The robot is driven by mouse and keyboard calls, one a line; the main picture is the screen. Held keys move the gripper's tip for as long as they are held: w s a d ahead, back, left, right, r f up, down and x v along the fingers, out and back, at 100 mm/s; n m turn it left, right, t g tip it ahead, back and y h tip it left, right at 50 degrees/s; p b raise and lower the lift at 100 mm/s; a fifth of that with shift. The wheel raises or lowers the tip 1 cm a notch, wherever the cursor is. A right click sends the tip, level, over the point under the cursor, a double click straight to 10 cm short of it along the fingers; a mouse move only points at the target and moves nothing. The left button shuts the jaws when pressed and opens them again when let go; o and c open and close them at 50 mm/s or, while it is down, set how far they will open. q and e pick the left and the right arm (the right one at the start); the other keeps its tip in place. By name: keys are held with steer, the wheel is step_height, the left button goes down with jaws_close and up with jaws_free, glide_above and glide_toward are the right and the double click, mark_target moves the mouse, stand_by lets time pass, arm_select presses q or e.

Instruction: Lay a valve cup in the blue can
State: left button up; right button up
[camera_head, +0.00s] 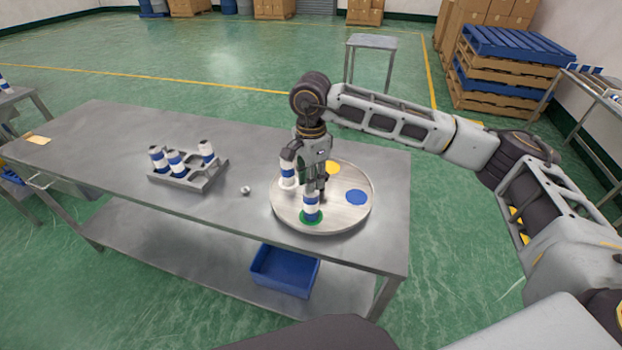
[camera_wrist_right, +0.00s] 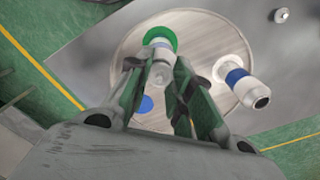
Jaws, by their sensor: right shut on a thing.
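My right gripper (camera_head: 317,187) points down over the round turntable (camera_head: 352,216), just above a white can with a blue band (camera_head: 311,207) on the green spot. In the wrist view the gripper (camera_wrist_right: 161,72) is shut on a small pale piece (camera_wrist_right: 160,80), apparently a valve cup. It lines up with that can (camera_wrist_right: 160,43); whether they touch is unclear. A second blue-banded can (camera_head: 287,174) stands upright at the turntable's left side, its open top showing in the wrist view (camera_wrist_right: 260,98). A loose valve cup (camera_head: 245,190) lies on the table left of the turntable. My left gripper is out of view.
A grey rack (camera_head: 205,180) with several blue-banded cans stands left on the metal table (camera_head: 110,135). The turntable's blue spot (camera_head: 356,197) and yellow spot (camera_head: 333,168) look bare. A blue bin (camera_head: 285,270) sits on the lower shelf.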

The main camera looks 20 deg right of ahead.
stand_by(0.3)
steer(key=o, duration=0.7)
steer(key=shift+o, duration=0.5)
steer(key=o, duration=0.5)
steer(key=shift+r, duration=0.25)
